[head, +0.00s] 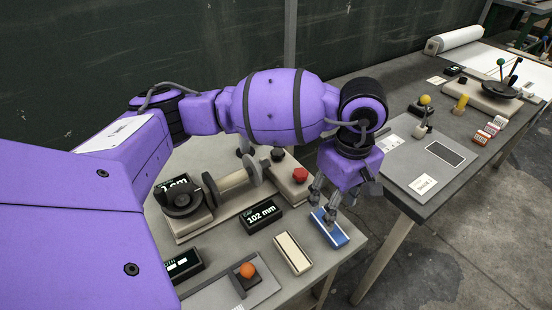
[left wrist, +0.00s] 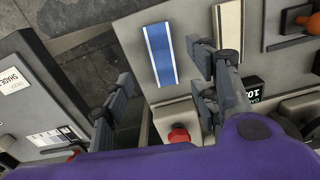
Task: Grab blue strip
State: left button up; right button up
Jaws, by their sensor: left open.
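The blue strip (head: 333,233), a blue block with pale stripes along its edges, lies on the table at its right edge. In the left wrist view, the blue strip (left wrist: 161,54) lies ahead, between the lines of the two fingers and nearer the right finger. My left gripper (head: 323,203) is open above the far end of the strip, and its fingers partly cover that end. In the left wrist view, my left gripper (left wrist: 162,78) has its fingers wide apart with nothing between them. Contact with the strip is not visible. My right gripper is not in view.
A cream strip (head: 293,253) lies just left of the blue one. A display reading 102 mm (head: 261,216), a red button (head: 300,174) and an orange knob (head: 247,270) are close by. A gap separates this table from the second table (head: 412,150) at right.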

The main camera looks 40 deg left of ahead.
aim_at(337, 239)
pick_arm(q)
jog(key=shift+w+f, duration=0.15)
jog(key=shift+f, duration=0.1)
jog(key=f, duration=0.1)
jog(key=s+f, duration=0.1)
jog(key=shift+f, duration=0.3)
jog(key=f, duration=0.2)
jog(key=f+p, duration=0.1)
jog(key=shift+w+a+f, duration=0.2)
jog(key=shift+w+f, duration=0.05)
jog(key=shift+f, duration=0.35)
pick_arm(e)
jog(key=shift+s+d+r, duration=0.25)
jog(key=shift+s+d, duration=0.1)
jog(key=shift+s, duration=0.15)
pick_arm(q)
jog(key=shift+c, duration=0.2)
jog(key=c, duration=1.1)
jog(key=shift+c, duration=0.4)
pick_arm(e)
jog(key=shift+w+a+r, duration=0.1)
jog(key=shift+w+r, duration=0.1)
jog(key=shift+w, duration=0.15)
